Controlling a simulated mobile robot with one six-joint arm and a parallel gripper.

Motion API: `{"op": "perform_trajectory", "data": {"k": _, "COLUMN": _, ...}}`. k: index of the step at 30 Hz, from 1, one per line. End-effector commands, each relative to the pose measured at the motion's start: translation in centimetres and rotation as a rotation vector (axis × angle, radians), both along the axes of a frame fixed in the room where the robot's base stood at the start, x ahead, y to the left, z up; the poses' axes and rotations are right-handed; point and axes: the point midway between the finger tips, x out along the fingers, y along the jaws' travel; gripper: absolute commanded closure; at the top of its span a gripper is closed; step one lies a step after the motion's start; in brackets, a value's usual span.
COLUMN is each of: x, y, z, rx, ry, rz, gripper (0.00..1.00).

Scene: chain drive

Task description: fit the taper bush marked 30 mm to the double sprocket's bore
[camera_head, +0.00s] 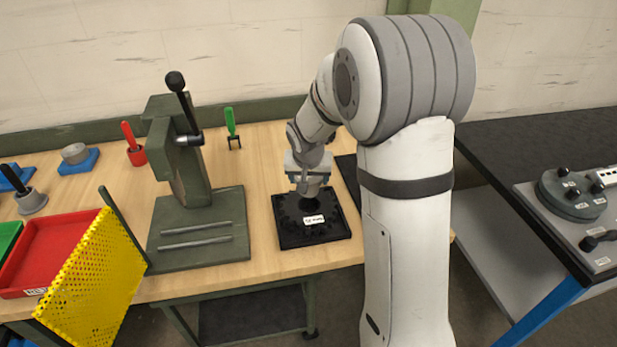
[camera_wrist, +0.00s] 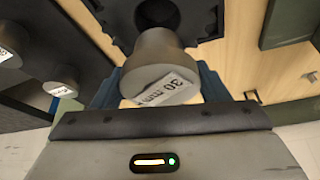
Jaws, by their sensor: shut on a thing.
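The taper bush marked 30 mm (camera_wrist: 165,62) is a grey cylinder with a white label facing the wrist camera. My gripper (camera_wrist: 160,88) is shut on it, with a blue finger on each side. In the head view, my gripper (camera_head: 309,188) points down over a black tray (camera_head: 287,240) on the wooden bench. The bush is hard to make out there. In the wrist view, a dark rounded recess lies just beyond the bush.
Two other labelled grey bushes (camera_wrist: 62,82) stand at left in the wrist view. A green arbor press (camera_head: 180,160) stands left of the tray. Red bin (camera_head: 55,245) and yellow perforated panel (camera_head: 98,275) are farther left. A dark bench (camera_head: 540,150) is at right.

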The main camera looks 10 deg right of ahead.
Motion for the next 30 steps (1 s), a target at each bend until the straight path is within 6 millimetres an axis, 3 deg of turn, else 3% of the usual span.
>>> {"op": "perform_trajectory", "data": {"k": 3, "x": 0.1, "y": 0.0, "z": -1.6, "rx": 0.001, "ry": -0.002, "rz": -0.001, "gripper": 0.73}}
{"op": "perform_trajectory", "data": {"k": 12, "x": 0.1, "y": 0.0, "z": -3.8, "rx": 0.000, "ry": -0.003, "rz": -0.001, "gripper": 0.73}}
{"op": "perform_trajectory", "data": {"k": 30, "x": 0.1, "y": 0.0, "z": -4.0, "rx": 0.001, "ry": -0.002, "rz": -0.001, "gripper": 0.73}}
